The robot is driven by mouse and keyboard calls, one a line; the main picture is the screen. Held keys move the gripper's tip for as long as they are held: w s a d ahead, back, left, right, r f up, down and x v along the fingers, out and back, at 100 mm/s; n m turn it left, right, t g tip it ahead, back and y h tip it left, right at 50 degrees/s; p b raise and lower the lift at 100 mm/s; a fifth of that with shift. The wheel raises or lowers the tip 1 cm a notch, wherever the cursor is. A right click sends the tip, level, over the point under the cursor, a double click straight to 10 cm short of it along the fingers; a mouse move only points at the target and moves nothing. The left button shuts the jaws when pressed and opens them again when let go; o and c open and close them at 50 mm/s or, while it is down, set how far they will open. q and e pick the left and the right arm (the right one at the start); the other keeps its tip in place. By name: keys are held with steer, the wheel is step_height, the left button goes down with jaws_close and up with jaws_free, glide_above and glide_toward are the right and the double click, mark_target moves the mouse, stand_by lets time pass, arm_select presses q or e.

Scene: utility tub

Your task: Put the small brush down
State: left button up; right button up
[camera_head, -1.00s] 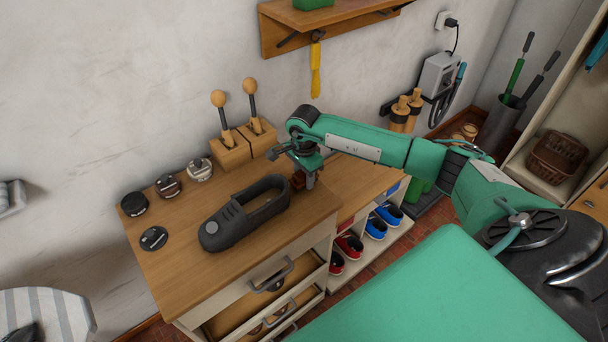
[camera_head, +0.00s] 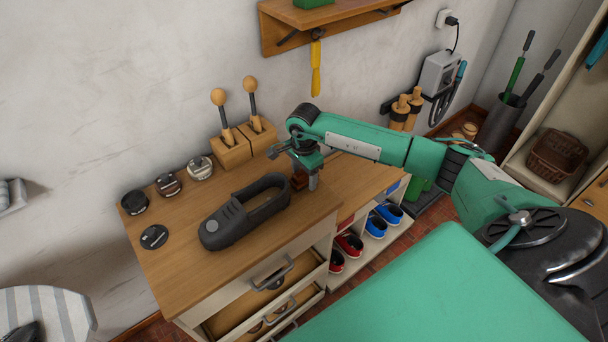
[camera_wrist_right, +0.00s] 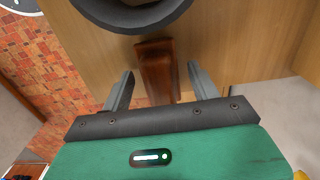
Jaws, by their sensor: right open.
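The small brush (camera_head: 299,181) is a reddish-brown block on the wooden top of the cabinet, beside the heel end of a dark shoe (camera_head: 226,228). In the right wrist view the brush (camera_wrist_right: 157,72) lies between the fingers, with a gap visible on each side. My right gripper (camera_head: 306,179) is open and low over the tabletop around the brush. Its fingers also show in the right wrist view (camera_wrist_right: 160,88). Part of the brush is hidden by the gripper in the head view. My left gripper is not in view.
Round tins (camera_head: 168,185) and a dark disc (camera_head: 153,237) sit left of the shoe. Wooden blocks holding ball-topped handles (camera_head: 231,149) stand at the back. A drawer (camera_head: 270,274) below is partly open. Coloured shoes (camera_head: 349,243) sit on a low shelf to the right.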

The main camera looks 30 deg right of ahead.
step_height(320, 180, up, 4)
steer(key=shift+f+b, duration=0.25)
steer(key=shift+b, duration=0.1)
step_height(320, 180, up, 7)
steer(key=shift+f+b, duration=0.2)
steer(key=shift+b, duration=0.25)
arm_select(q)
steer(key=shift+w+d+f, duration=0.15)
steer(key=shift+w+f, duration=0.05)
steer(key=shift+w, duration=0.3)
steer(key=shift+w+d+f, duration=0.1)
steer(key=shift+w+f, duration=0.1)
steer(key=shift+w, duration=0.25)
arm_select(e)
steer(key=shift+r, duration=0.75)
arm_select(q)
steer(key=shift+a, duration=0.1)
arm_select(e)
steer(key=shift+a, duration=0.1)
